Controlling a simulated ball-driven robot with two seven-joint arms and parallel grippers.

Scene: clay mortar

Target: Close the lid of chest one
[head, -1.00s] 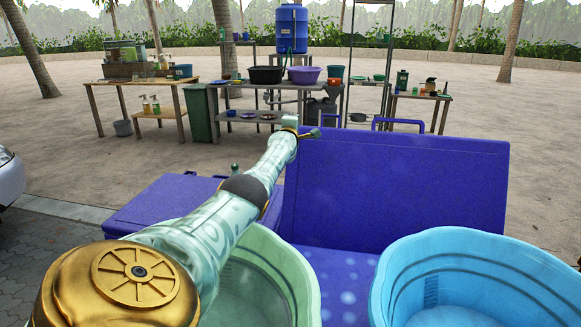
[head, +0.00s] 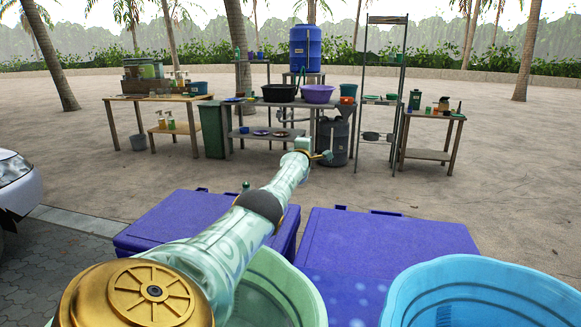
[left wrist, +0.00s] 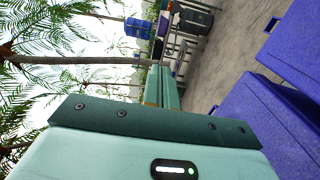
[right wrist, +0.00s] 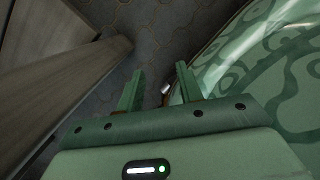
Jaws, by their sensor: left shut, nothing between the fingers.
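Two purple-blue chests stand side by side in the head view, and I cannot tell from labels which is chest one. The right chest (head: 385,245) has its lid lying down flat. The left chest (head: 160,226) also has its lid down, partly hidden by my left arm. My left gripper (head: 322,156) is above and beyond the chests, apart from both lids. In the left wrist view its fingers (left wrist: 161,88) are shut together and empty, with the chests at the right. My right gripper (right wrist: 160,88) shows only in the right wrist view, with its fingers apart.
A green tub (head: 270,290) and a light blue tub (head: 480,295) stand in front of the chests, hiding their near parts. Behind is open sandy ground, then a wash table (head: 275,103), a green bin (head: 213,130) and side tables. A white vehicle (head: 15,185) is at left.

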